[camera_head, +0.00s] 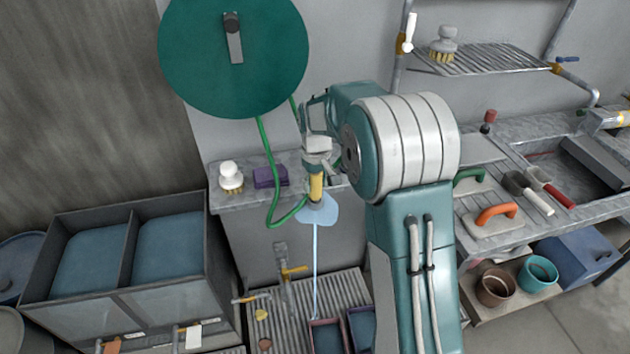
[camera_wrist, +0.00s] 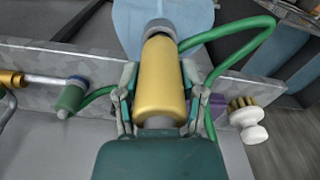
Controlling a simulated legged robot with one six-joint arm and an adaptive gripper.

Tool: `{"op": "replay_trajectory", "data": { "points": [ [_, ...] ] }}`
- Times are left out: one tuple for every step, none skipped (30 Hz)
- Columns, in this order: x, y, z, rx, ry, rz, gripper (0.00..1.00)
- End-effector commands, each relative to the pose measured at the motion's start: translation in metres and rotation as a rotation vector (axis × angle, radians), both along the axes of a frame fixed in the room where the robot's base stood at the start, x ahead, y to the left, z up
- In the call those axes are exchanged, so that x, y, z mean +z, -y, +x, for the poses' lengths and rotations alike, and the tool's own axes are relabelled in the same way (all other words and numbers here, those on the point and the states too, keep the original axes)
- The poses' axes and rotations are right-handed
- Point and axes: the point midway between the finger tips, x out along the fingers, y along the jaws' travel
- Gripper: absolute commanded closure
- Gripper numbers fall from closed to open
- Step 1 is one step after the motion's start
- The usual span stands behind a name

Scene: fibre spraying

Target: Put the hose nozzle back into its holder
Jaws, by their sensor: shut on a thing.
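The hose nozzle (camera_head: 316,187) has a yellow body, and my gripper (camera_head: 317,170) is shut around it. In the wrist view, the fingers of my gripper (camera_wrist: 158,85) lie on both sides of the yellow nozzle body (camera_wrist: 162,70). In the head view the nozzle points down, with a pale blue spray (camera_head: 318,211) at its tip and a thin stream falling below. The green hose (camera_head: 270,160) hangs from the round green reel (camera_head: 215,85) and loops up to the nozzle. I cannot make out the nozzle's holder for certain.
A white-knobbed brush (camera_head: 230,175) and a purple block (camera_head: 268,177) stand on the ledge left of the nozzle. Water-filled basins (camera_head: 168,247) are at lower left. A slatted grate (camera_head: 345,290) lies below. The right bench holds tools, with pots (camera_head: 495,286) beneath.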

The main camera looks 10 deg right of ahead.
Motion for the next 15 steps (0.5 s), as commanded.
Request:
{"op": "replay_trajectory", "data": {
  "points": [
    [-0.001, 0.000, 0.000, 0.000, 0.000, 0.000, 1.00],
    [-0.002, 0.000, 0.000, 0.000, 0.000, 0.000, 1.00],
    [-0.003, 0.000, 0.000, 0.000, 0.000, 0.000, 1.00],
    [-0.003, 0.000, 0.000, 0.000, 0.000, 0.000, 1.00],
    [-0.004, 0.000, 0.000, 0.000, -0.001, 0.000, 1.00],
    [-0.005, 0.000, 0.000, 0.000, -0.001, 0.000, 1.00],
    [-0.006, 0.000, 0.000, 0.000, -0.001, 0.000, 1.00],
    [-0.006, 0.000, 0.000, 0.000, -0.001, 0.000, 1.00],
    [-0.007, 0.000, 0.000, 0.000, -0.001, 0.000, 1.00],
    [-0.008, 0.000, 0.000, 0.000, -0.001, 0.000, 1.00],
    [-0.008, 0.000, 0.000, 0.000, -0.001, 0.000, 1.00],
    [-0.009, 0.000, 0.000, 0.000, -0.001, 0.000, 1.00],
    [-0.010, 0.000, 0.000, 0.000, -0.001, 0.000, 1.00],
    [-0.011, 0.000, 0.000, 0.000, -0.001, 0.000, 1.00],
    [-0.011, 0.000, 0.000, 0.000, -0.001, 0.000, 1.00]
  ]
}}
